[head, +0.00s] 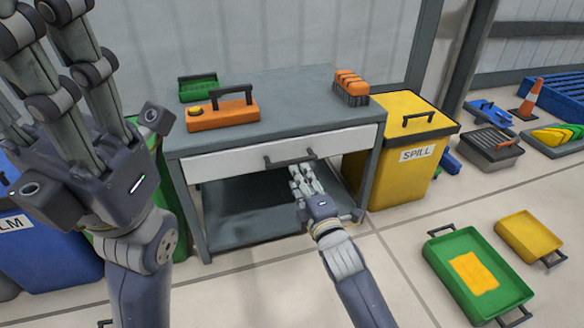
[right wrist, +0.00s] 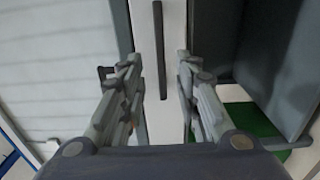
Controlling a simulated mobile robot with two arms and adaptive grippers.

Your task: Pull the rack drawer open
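The rack drawer (head: 225,165) has a white front and sits shut, flush under the top of a grey rack (head: 290,100). Its dark bar handle (head: 289,160) is at the middle of the front. My right gripper (head: 301,172) is close in front of the handle's right part, fingers toward it. In the right wrist view the fingers (right wrist: 158,65) are spread apart, with the handle (right wrist: 159,45) lined up between them, no grip visible. My left gripper (head: 50,25) is raised at the left, fingers up and apart, empty; its fingertips are partly cut off.
An orange toolbox (head: 222,114), a green crate (head: 198,88) and an orange-topped item (head: 351,85) stand on the rack. A yellow SPILL bin (head: 408,150) stands close to its right. Green (head: 478,275) and yellow trays (head: 530,236) lie on the floor. The floor before the rack is largely clear.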

